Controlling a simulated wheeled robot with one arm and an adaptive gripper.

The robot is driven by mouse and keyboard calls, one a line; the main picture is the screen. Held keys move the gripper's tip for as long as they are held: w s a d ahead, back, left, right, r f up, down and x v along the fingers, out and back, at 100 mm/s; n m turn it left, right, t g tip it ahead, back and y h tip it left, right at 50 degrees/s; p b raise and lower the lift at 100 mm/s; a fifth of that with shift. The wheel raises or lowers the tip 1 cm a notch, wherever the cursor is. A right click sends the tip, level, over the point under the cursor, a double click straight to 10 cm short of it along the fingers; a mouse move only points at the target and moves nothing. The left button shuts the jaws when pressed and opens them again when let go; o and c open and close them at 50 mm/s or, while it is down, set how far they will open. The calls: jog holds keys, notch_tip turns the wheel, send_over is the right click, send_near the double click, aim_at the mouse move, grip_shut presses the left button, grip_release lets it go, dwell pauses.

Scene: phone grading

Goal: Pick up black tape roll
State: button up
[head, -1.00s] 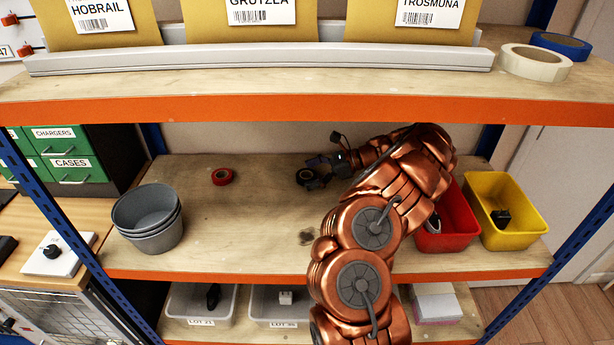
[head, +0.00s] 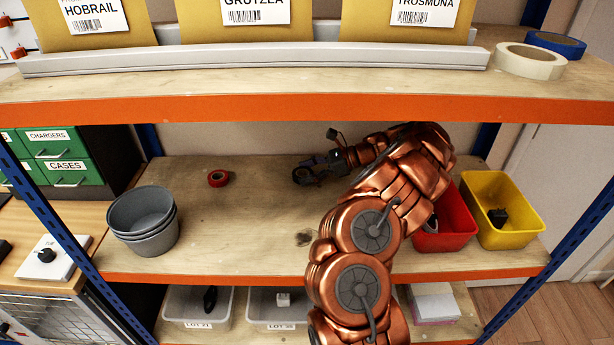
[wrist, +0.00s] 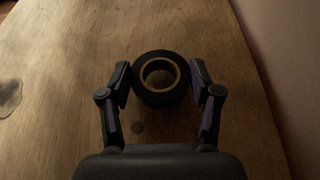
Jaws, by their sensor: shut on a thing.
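The black tape roll (wrist: 159,99) lies flat on the wooden middle shelf, its tan core facing up in the wrist view. My gripper (wrist: 160,84) has one finger on each side of the roll, closed against its outer edge. In the head view the roll (head: 302,176) shows only as a small dark ring at the tip of my gripper (head: 308,173), partly hidden by the fingers. I cannot see any gap under the roll.
A red tape roll (head: 218,178) lies to the left on the shelf. Stacked grey bowls (head: 144,222) stand at the left front. A red bin (head: 447,240) and a yellow bin (head: 510,237) stand at the right. The upper shelf's orange edge (head: 250,109) is above.

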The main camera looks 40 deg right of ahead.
notch_tip(320, 180, up, 2)
jog(key=shift+r+b, duration=0.25)
jog(key=shift+b, duration=0.35)
jog(key=s+a+b, duration=0.1)
jog(key=s+a, duration=0.2)
jog(key=s, duration=0.1)
jog(key=s+a+r+b, duration=0.1)
jog(key=s+a, duration=0.2)
jog(key=s, duration=0.1)
jog(key=s+a+b, duration=0.2)
jog(key=s+a, duration=0.1)
jog(key=s, duration=0.2)
jog(key=shift+a+r, duration=0.2)
jog(key=shift+a, duration=0.15)
